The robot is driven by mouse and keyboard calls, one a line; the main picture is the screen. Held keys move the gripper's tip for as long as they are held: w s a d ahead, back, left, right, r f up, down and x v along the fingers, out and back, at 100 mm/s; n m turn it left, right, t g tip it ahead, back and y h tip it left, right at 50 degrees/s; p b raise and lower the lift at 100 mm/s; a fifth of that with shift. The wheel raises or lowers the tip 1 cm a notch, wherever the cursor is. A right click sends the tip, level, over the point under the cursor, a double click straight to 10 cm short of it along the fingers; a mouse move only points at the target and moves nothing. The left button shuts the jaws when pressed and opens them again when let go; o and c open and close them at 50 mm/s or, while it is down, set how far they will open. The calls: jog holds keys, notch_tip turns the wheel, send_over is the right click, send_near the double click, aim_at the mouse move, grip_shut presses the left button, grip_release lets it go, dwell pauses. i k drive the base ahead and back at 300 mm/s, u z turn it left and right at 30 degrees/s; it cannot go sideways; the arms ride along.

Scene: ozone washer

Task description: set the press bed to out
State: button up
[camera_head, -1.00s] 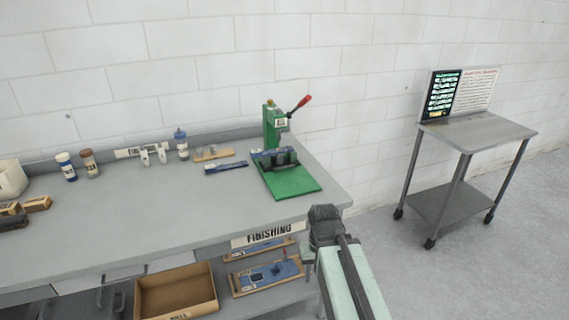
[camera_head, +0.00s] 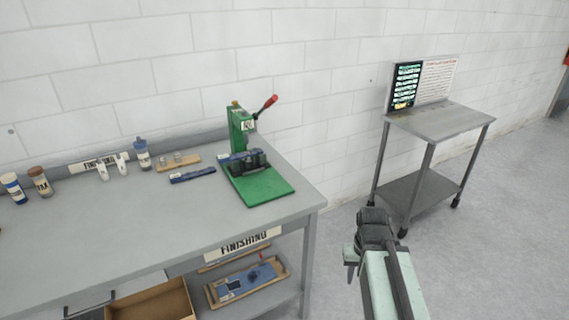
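The green press (camera_head: 240,130) stands near the right end of the grey workbench, with a red-tipped lever at its upper right. Its green base plate (camera_head: 265,188) reaches toward the bench's front edge. A dark bed (camera_head: 243,161) with blue and black parts sits under the press head; I cannot tell its exact position. My gripper (camera_head: 352,270) is to the right of the bench and in front of it, apart from the press. Its fingers are small and mostly hidden by the wrist, so I cannot tell whether they are open.
The bench (camera_head: 120,225) holds bottles, a blue bar (camera_head: 192,175) and a wooden block (camera_head: 178,161) left of the press. Below are a tray (camera_head: 247,285) and an open box (camera_head: 155,303). A metal cart (camera_head: 440,120) stands at right; floor between is clear.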

aim_at(236, 169)
jog(key=z, duration=0.15)
jog(key=k, duration=1)
jog(key=u, duration=0.75)
jog(key=i, duration=1.05)
jog(key=z, duration=0.1)
